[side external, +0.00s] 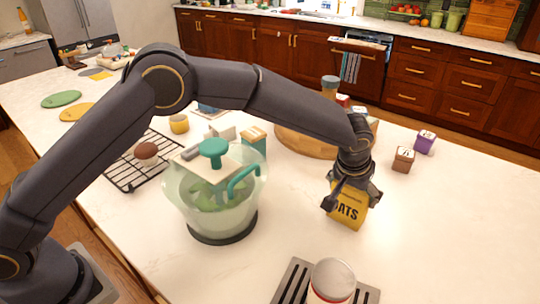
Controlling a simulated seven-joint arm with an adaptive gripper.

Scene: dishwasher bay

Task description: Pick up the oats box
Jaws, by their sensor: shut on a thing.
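The yellow oats box (346,213), with dark "OATS" lettering, is in the right half of the side external view, over the white counter. It looks slightly tilted. My gripper (350,193) comes down over the top of the box and is shut on it. The fingers hide part of the upper edge of the box. I cannot tell whether the bottom of the box touches the counter.
A clear bowl with a teal-handled lid (212,190) stands left of the box. A brown box (403,159) and a purple box (424,142) stand to the right. A can (332,279) stands on a slotted rack in front.

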